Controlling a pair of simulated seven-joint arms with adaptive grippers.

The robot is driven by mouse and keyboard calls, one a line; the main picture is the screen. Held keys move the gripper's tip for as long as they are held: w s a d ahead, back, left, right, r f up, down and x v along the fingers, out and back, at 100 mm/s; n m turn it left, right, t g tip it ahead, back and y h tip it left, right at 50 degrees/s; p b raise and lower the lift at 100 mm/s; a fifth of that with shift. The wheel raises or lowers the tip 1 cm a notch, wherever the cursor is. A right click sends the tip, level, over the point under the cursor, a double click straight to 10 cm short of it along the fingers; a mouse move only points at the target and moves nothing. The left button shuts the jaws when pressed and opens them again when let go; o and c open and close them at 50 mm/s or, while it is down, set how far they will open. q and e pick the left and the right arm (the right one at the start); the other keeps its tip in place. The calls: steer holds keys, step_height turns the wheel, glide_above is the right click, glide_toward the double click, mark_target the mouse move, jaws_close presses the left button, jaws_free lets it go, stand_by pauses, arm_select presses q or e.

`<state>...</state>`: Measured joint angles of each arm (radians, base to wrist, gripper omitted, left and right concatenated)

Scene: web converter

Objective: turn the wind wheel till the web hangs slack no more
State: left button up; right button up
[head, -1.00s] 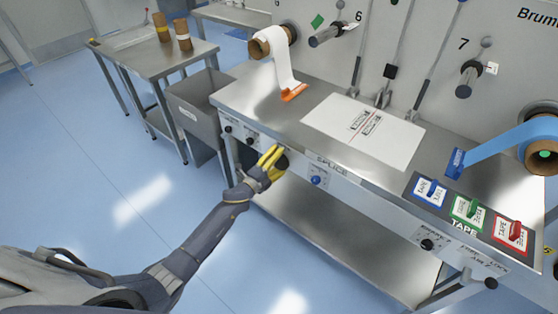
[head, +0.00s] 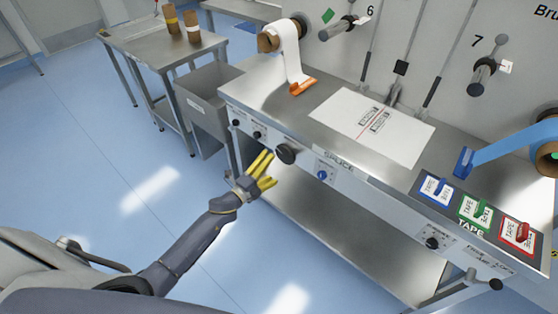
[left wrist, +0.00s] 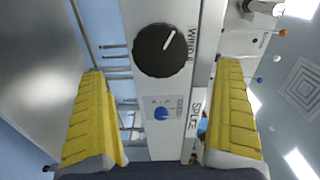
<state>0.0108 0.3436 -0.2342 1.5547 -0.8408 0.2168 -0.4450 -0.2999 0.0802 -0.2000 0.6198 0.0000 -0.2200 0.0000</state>
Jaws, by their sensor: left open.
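The wind wheel is a round black knob (head: 286,154) with a white pointer line, on the front face of the splice bench. In the left wrist view the knob (left wrist: 160,50) shows beside its WIND label, ahead of and between the fingers. My left gripper (head: 266,168) has yellow fingers, is open and empty, and is apart from the knob, to its left and lower in the head view. A white web (head: 291,52) comes off a roll at the back left and runs down to an orange clip (head: 303,86) on the bench. My right gripper is not in view.
A blue knob (head: 322,174) sits right of the wheel, and small black knobs (head: 257,135) sit left. A grey bin (head: 208,100) stands at the bench's left end. Tape dispensers (head: 475,212) and a blue web (head: 515,142) are at the right. The floor before the bench is clear.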

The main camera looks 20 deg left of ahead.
arm_select(q)
steer(key=shift+v, duration=1.75)
steer(key=shift+s, duration=0.1)
steer(key=n, duration=1.8)
glide_toward(284, 155)
steer(key=x, duration=1.1)
steer(key=shift+w, duration=0.35)
